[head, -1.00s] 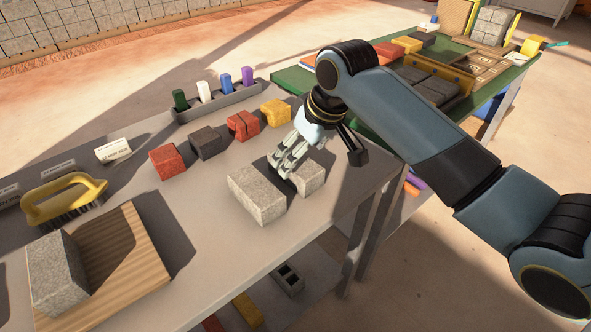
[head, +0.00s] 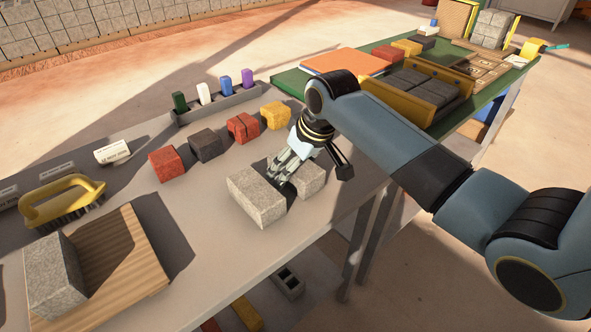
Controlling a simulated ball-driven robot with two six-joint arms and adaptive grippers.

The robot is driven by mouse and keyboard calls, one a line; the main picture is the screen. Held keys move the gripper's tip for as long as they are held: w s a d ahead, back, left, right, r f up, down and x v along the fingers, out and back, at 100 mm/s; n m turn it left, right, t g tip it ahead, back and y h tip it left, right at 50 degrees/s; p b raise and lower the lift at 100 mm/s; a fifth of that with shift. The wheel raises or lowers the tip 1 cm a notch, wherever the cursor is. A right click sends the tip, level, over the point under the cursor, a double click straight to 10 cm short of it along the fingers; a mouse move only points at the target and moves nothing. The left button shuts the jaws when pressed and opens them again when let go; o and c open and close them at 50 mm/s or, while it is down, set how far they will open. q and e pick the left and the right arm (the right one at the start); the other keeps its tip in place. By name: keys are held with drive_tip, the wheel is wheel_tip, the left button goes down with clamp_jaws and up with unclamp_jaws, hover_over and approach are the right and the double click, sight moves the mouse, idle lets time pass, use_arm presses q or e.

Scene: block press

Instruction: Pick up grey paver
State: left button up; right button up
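A large pale grey block (head: 257,200) lies near the front edge of the grey table. A smaller visible part of grey block (head: 312,178) is just right of it; I cannot tell whether it is separate. My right gripper (head: 281,178) points down over the gap between them, its fingertips at or near block height. Its fingers overlap, so its opening and any contact are unclear. Another grey block (head: 55,275) stands on a wooden board (head: 120,258) at lower left. My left gripper is out of view.
Red (head: 167,163), dark (head: 205,143), brick-red (head: 243,127) and yellow (head: 275,115) blocks form a row behind. A yellow-handled brush (head: 62,197) lies left. A rack (head: 220,103) holds coloured pieces. A green table (head: 480,107) with more blocks stands right.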

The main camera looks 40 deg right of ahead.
drive_tip(key=shift+f, duration=0.2)
idle(0.3)
clamp_jaws()
drive_tip(key=shift+w+r, duration=0.1)
idle(0.3)
